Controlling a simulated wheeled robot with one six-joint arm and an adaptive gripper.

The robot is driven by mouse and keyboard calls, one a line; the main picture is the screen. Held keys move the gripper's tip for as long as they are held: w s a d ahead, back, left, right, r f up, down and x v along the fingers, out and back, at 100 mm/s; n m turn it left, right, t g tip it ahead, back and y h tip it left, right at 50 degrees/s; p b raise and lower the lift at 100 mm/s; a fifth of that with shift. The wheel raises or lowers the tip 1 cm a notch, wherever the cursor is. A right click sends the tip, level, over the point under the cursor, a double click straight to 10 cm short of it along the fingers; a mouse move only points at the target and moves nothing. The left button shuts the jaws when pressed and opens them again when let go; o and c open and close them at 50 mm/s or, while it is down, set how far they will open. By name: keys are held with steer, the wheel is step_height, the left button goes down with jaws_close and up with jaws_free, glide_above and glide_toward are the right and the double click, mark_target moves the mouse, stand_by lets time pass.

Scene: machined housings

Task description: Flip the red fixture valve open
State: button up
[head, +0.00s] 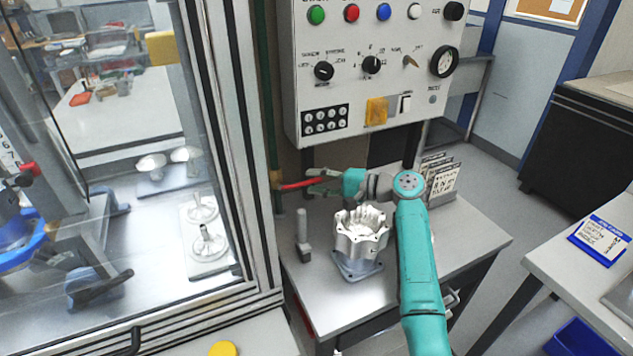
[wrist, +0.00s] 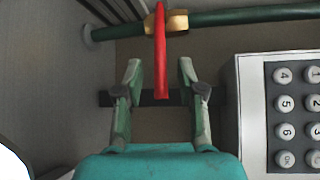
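The red valve handle (head: 295,184) sticks out sideways from a brass fitting on the green vertical pipe (head: 265,90). In the wrist view the red handle (wrist: 160,50) runs from the brass valve body (wrist: 177,22) down to between my fingertips. My gripper (head: 318,182) is at the handle's free end, to the right of the pipe. In the wrist view my gripper (wrist: 160,78) is open, with one finger on each side of the handle and visible gaps to both. The handle is not gripped.
A control panel (head: 350,120) with buttons, knobs and a keypad hangs close to the right of the pipe. Below my arm, a machined housing (head: 360,235) sits on the metal table (head: 325,305), beside an upright metal post (head: 302,230). A glass-doored machine (head: 130,180) stands left.

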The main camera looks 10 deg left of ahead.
steer(key=shift+a, duration=0.15)
jaws_close()
steer(key=shift+w+r, duration=0.1)
